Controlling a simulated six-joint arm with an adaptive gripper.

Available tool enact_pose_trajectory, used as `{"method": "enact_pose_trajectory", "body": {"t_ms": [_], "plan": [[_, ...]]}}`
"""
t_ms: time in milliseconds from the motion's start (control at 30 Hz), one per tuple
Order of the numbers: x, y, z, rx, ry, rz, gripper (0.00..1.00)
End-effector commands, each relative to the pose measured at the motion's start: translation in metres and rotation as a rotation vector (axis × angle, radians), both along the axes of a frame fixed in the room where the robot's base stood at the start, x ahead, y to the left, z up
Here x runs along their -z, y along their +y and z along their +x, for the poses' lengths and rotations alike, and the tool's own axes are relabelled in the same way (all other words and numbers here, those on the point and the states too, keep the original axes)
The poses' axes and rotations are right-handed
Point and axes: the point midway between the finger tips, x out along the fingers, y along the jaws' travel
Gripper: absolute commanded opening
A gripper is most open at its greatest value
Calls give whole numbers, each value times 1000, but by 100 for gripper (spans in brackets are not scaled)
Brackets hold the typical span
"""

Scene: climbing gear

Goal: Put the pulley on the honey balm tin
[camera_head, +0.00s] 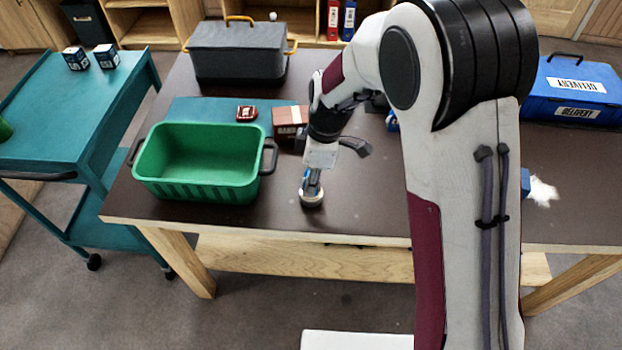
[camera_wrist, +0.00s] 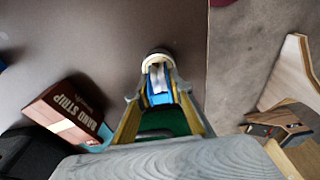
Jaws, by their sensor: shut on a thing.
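My gripper (camera_head: 312,182) points down over the dark table in front of the brown box, right of the green crate. It is shut on the pulley (camera_wrist: 158,80), a small blue and silver piece between the fingers in the wrist view. In the head view the pulley (camera_head: 309,176) is partly covered by the fingers. Just below it is a small round tin with a pale side (camera_head: 312,204), seemingly the honey balm tin; its cream rim (camera_wrist: 156,56) shows beyond the fingertips in the wrist view. Whether the pulley touches the tin I cannot tell. The tin's label is not readable.
A green crate (camera_head: 150,183) stands left, a brown band strip box (camera_head: 288,122) behind my gripper. A small red item (camera_head: 247,113) lies on a teal mat (camera_head: 200,108). A grey toolbox (camera_head: 237,55) stands behind. The table's front edge is close to the tin.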

Motion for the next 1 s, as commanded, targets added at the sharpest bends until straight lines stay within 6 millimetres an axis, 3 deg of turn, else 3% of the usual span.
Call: {"method": "enact_pose_trajectory", "body": {"t_ms": [367,400,467,1000], "plan": [[3,0,0,0,0,0,0],[3,0,0,0,0,0,24],[3,0,0,0,0,0,38],[-3,0,0,0,0,0,38]]}}
